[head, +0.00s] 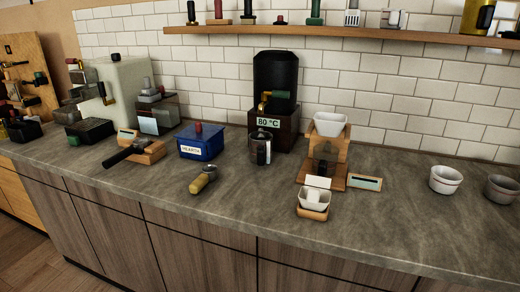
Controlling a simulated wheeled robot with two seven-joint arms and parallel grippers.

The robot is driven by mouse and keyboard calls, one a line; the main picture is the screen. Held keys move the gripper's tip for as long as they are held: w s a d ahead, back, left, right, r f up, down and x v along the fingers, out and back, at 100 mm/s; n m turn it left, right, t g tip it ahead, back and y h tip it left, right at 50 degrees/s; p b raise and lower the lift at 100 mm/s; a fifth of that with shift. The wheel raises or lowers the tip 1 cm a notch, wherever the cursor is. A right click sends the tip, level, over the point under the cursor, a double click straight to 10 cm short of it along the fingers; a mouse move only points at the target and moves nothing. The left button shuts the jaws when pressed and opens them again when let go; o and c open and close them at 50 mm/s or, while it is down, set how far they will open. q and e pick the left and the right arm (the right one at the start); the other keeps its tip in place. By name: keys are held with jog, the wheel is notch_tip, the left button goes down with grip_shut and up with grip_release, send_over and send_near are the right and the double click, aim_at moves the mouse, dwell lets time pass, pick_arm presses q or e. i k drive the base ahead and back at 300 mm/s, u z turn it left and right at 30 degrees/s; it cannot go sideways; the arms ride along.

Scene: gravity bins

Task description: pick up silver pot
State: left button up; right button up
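A silver pot (259,150), a small metal pitcher with a dark handle, stands upright on the grey counter. It is in front of the black water tank's dark base, below its spout. Neither of my grippers shows in the head view.
The black tank (275,72) carries an 80 °C display. A blue box (200,142) and a yellow-handled tool (205,179) are left of the pot. A wooden dripper stand (331,150) and white cup (314,199) are right. Two bowls (445,179) sit further right. The counter (240,220) in front is clear.

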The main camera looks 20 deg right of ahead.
aim_at(261, 142)
jog(key=k, duration=0.5)
jog(key=u, duration=1.2)
jog(key=i, duration=1)
jog(key=z, duration=2.25)
